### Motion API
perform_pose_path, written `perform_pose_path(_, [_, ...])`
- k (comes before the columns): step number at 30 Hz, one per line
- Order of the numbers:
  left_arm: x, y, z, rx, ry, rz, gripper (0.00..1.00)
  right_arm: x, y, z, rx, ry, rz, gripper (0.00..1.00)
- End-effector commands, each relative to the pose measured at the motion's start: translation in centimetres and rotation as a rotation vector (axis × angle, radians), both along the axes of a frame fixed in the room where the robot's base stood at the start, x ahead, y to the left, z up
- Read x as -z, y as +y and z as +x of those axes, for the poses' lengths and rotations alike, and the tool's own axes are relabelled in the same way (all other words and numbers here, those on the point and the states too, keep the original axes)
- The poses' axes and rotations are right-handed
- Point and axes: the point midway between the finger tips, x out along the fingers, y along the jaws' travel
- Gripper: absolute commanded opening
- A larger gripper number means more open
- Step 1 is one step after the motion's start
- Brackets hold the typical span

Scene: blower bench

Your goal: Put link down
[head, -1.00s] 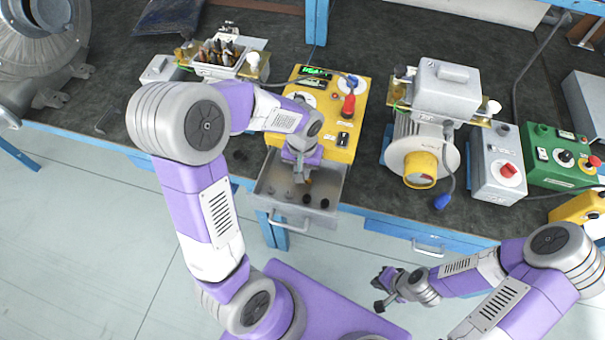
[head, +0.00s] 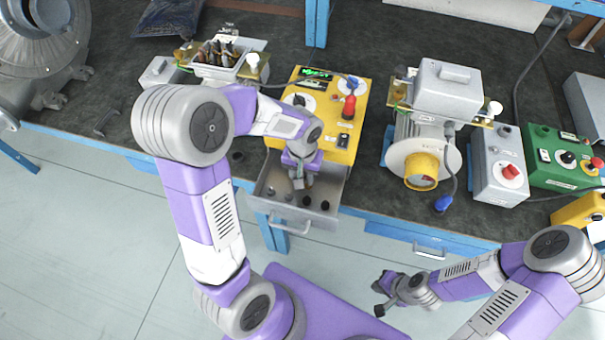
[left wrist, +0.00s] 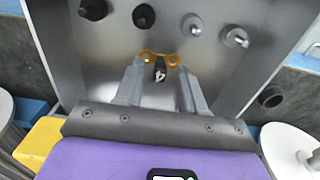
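The brass link (left wrist: 160,56) is a small strip with rounded ends. In the left wrist view it lies crosswise at the tips of my left gripper (left wrist: 160,75), inside the grey drawer (left wrist: 95,60). The fingers stand apart with a clear gap, and a dark peg shows between them; whether the fingertips touch the link's ends is hard to tell. In the head view my left gripper (head: 299,183) points down into the open drawer (head: 268,201), and the link is not clear there. My right gripper (head: 382,294) hangs in front of the bench, its fingers too small to read.
A blower motor (head: 436,150) and grey and green switch boxes stand to the right. The floor before the bench is clear.

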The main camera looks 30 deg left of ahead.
Motion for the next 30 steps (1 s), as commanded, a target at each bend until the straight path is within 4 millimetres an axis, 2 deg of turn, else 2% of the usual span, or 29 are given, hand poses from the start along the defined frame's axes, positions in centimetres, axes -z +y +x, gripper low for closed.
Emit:
perform_pose_path(7, [-1.1,0.0,0.0,0.000,-0.001,0.000,0.39,-0.9,0.0,0.0,0.000,0.000,0.000,0.00])
perform_pose_path(15, [-7.1,0.0,0.1,0.000,-0.006,-0.001,0.39,-2.9,0.0,0.0,0.000,0.000,0.000,0.00])
perform_pose_path(21, [-10.8,0.0,0.1,0.000,-0.004,0.000,0.39,-4.0,0.0,0.0,0.000,0.000,0.000,0.00])
perform_pose_path(25, [-12.2,0.0,0.1,0.001,-0.002,-0.001,0.39,-4.4,0.0,0.0,0.000,0.000,0.000,0.00])
perform_pose_path(30, [-12.8,0.0,0.0,0.001,-0.001,0.000,0.39,-4.5,0.0,0.0,0.000,0.000,0.000,0.00])
